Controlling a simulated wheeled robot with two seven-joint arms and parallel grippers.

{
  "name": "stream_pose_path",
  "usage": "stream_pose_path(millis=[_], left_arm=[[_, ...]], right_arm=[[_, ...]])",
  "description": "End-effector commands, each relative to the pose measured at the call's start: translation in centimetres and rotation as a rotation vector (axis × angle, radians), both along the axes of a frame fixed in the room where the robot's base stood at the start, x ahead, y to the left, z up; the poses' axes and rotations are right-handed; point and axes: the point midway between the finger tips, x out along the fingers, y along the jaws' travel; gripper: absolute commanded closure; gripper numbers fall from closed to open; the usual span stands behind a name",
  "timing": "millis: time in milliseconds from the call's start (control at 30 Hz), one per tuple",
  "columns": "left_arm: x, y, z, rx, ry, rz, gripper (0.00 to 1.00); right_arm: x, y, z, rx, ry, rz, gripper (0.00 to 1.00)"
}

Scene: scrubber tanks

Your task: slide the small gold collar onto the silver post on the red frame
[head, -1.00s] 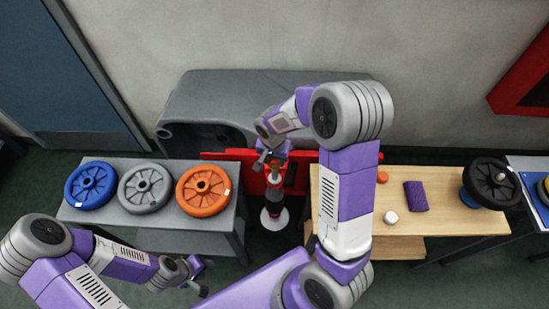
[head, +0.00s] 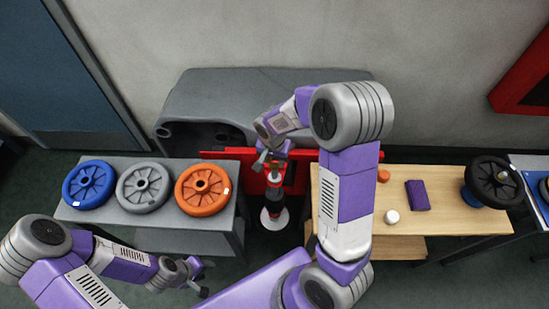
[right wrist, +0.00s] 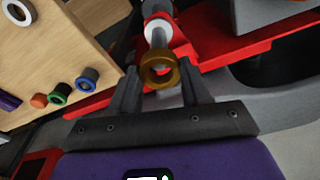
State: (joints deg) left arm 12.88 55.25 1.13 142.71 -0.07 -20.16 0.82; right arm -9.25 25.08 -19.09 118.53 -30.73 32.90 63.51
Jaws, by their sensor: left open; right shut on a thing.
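My right gripper (right wrist: 160,88) is shut on the small gold collar (right wrist: 160,82), which sits between its fingertips with its hole facing the wrist camera. The silver post (right wrist: 157,40) shows just beyond the collar, with a white ring (right wrist: 158,27) around it further along. The collar overlaps the post's near end in the picture; I cannot tell whether it is around the post or just short of it. The red frame (right wrist: 205,45) lies behind, and also shows in the head view (head: 232,154). In the head view my left gripper (head: 203,277) is open and empty, low beside the grey table.
The grey table (head: 165,220) on the left holds blue, grey and orange wheels. A grey tank body (head: 270,85) stands behind the frame.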

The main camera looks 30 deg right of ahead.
Motion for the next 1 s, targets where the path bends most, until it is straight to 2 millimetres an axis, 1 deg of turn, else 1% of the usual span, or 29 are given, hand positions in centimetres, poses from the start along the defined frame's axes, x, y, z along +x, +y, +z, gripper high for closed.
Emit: stream_pose_path(millis=[100,567,1000], left_arm=[[0.0,0.0,-0.4,0.0,0.0,0.0,0.57],[0.0,0.0,-0.6,0.0,0.0,0.0,0.57],[0.0,0.0,-2.1,0.0,0.0,0.0,0.57]], right_arm=[[0.0,0.0,-0.4,0.001,-0.001,0.0,0.89],[0.0,0.0,-0.5,0.001,-0.001,0.0,0.89],[0.0,0.0,-2.2,0.001,-0.001,0.001,0.89]])
